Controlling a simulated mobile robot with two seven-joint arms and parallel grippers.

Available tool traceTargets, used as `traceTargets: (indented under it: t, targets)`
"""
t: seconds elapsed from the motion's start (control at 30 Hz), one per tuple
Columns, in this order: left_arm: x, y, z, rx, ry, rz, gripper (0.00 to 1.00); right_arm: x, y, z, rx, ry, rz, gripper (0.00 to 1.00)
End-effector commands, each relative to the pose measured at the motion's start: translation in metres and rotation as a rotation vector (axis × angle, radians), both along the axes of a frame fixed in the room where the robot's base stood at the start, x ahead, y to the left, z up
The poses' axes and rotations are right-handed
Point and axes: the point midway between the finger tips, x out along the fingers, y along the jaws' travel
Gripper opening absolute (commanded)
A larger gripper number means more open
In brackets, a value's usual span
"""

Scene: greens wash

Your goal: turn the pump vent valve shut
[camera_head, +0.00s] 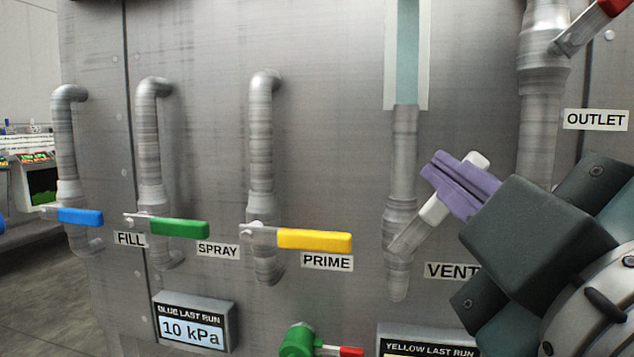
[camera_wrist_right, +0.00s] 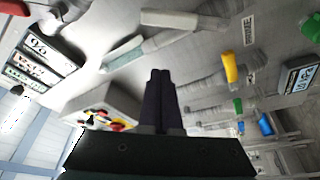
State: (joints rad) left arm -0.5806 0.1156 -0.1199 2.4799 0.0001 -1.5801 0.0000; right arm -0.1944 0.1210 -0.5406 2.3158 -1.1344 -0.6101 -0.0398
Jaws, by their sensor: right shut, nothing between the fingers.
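The vent valve's white-handled lever (camera_head: 432,210) slants up to the right from its pipe, above the VENT label (camera_head: 452,271). It also shows at the top of the right wrist view (camera_wrist_right: 185,20). My right gripper (camera_head: 437,170), with purple fingers, is in front of the lever and hides the middle of its handle in the head view. The fingers are shut together with nothing between them. In the right wrist view the fingertips (camera_wrist_right: 160,74) appear below the handle, with a visible gap. Whether they touch it elsewhere I cannot tell. My left gripper is not in view.
To the left are the yellow PRIME lever (camera_head: 314,240), green SPRAY lever (camera_head: 180,228) and blue FILL lever (camera_head: 80,216), all roughly level. A red-handled lever (camera_head: 610,8) is above the OUTLET label (camera_head: 596,120). A green valve (camera_head: 298,341) and display boxes (camera_head: 194,321) protrude below.

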Motion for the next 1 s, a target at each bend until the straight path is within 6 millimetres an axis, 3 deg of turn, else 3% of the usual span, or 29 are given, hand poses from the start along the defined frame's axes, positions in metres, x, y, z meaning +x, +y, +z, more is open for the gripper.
traceTargets:
  t: [0.37,0.6,1.0]
  targets:
    - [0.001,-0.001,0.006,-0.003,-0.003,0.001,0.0,0.075,0.0,0.016,0.0,-0.002,0.0,0.0]
    - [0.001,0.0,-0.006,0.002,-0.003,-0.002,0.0,0.068,-0.026,-0.007,-0.001,0.004,-0.001,0.0]
    - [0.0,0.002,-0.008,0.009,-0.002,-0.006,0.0,0.065,-0.032,-0.009,0.002,0.002,0.001,0.0]
